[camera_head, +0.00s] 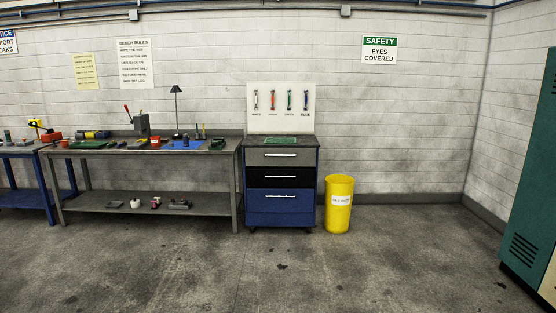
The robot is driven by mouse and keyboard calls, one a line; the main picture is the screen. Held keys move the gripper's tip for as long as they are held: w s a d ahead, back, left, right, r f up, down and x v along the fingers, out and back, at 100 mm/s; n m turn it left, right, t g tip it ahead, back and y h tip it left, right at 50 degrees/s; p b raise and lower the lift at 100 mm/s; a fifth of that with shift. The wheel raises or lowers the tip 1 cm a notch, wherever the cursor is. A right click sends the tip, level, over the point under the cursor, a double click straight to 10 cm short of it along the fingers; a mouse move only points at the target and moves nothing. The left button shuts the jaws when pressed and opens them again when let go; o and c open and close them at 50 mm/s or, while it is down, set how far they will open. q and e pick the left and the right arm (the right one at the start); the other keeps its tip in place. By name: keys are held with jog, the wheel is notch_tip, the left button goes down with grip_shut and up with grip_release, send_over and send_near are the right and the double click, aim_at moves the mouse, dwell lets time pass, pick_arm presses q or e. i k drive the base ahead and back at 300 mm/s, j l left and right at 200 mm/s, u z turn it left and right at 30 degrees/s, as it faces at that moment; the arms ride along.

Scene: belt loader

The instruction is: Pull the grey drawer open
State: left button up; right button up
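The grey drawer (270,158) is the top drawer of a blue cabinet (243,190) that stands against the back wall. It has a light bar handle (282,155) and looks shut, flush with the front. A black drawer (260,178) sits below it, and a blue drawer (282,208) is at the bottom. Both also look shut, each with a bar handle. Neither of my grippers shows in the head view, and nothing touches the cabinet's front.
A workbench (105,151) with tools and a lamp (177,108) stands close left of the cabinet. A yellow bin (339,215) stands just right of it. A green cabinet (532,190) is at the far right. The concrete floor (290,270) in front is clear.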

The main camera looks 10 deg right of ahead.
aim_at(281, 152)
jog(key=i+z, duration=0.2)
jog(key=z, duration=0.3)
jog(key=i, duration=4.9)
jog(key=l, duration=0.1)
